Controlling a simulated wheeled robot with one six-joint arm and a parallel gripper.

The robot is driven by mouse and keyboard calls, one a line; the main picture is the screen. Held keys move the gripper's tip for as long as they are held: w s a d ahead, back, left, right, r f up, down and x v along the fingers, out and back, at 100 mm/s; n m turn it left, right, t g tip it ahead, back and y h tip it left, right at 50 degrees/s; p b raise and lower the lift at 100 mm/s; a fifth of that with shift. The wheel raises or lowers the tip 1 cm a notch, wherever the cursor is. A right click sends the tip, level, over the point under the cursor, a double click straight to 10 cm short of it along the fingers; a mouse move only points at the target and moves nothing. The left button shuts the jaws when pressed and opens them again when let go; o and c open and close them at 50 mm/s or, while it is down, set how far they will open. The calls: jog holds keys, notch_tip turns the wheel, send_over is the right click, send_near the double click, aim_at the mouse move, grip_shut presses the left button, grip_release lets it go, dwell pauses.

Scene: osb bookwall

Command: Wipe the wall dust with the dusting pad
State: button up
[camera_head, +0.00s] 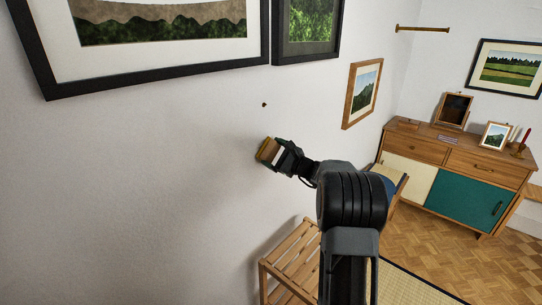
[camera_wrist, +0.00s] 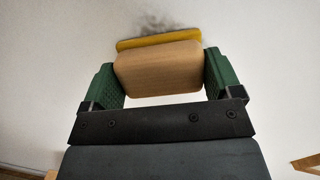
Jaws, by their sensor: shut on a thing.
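The dusting pad is a pale wooden block (camera_wrist: 158,68) with a yellow layer (camera_wrist: 158,41) on its far side. My gripper (camera_wrist: 162,78) is shut on the block, with a green finger at each side. In the head view my gripper (camera_head: 277,154) holds the pad (camera_head: 265,149) close to the white wall, below the framed pictures. I cannot tell whether the yellow layer touches the wall. A dark grey dust smudge (camera_wrist: 155,23) shows on the wall just beyond the pad's yellow edge in the wrist view. The smudge is not clear in the head view.
A large black-framed picture (camera_head: 160,78) and a smaller one (camera_head: 335,40) hang above. A wood-framed picture (camera_head: 363,92) hangs right of the pad. A small brown spot (camera_head: 264,104) is on the wall. A slatted wooden bench (camera_head: 291,258) stands below; a sideboard (camera_head: 455,170) stands at right.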

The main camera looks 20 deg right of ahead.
jog(key=w+d, duration=0.3)
jog(key=d, duration=0.3)
jog(key=shift+d, duration=0.25)
dwell(0.4)
jog(key=shift+f, duration=0.1)
jog(key=shift+s+a+b, duration=0.35)
jog(key=shift+a+b, duration=0.5)
jog(key=shift+s+a+b, duration=0.3)
jog(key=shift+a+b, duration=0.5)
jog(key=shift+a, duration=0.05)
jog(key=shift+s+a+b, duration=0.4)
jog(key=shift+a+b, duration=0.45)
jog(key=shift+b, duration=0.05)
jog(key=shift+s+a+b, duration=0.4)
jog(key=shift+a+b, duration=0.3)
jog(key=shift+a, duration=0.15)
jog(key=shift+s+a+b, duration=0.35)
jog(key=shift+a+b, duration=0.4)
jog(key=shift+a, duration=0.05)
jog(key=shift+s+a+b, duration=0.4)
jog(key=shift+a+b, duration=0.3)
jog(key=shift+a, duration=0.15)
